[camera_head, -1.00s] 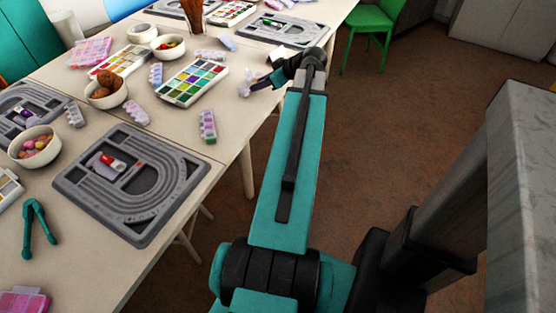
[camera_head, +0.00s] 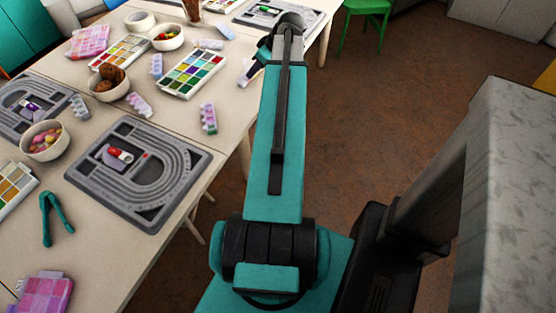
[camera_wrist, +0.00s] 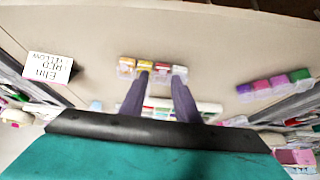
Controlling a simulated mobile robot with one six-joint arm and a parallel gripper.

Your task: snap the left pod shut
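In the wrist view, a pod strip (camera_wrist: 128,67) with yellow, red and pale compartments lies on the table ahead, left of centre. A second strip (camera_wrist: 275,86) with purple, pink and green compartments lies further right. I cannot tell whether their lids are up or down. My gripper (camera_wrist: 159,77) is open, its two purple fingers apart and reaching in front of the left strip, with nothing held between them. Contact cannot be told.
A name card (camera_wrist: 50,67) stands left in the wrist view. In the head view, a paint palette (camera_head: 192,75), more pod strips (camera_head: 208,117), bowls (camera_head: 108,84) and a grey bead board (camera_head: 140,172) crowd the table. A green chair (camera_head: 368,14) stands beyond; the floor right is clear.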

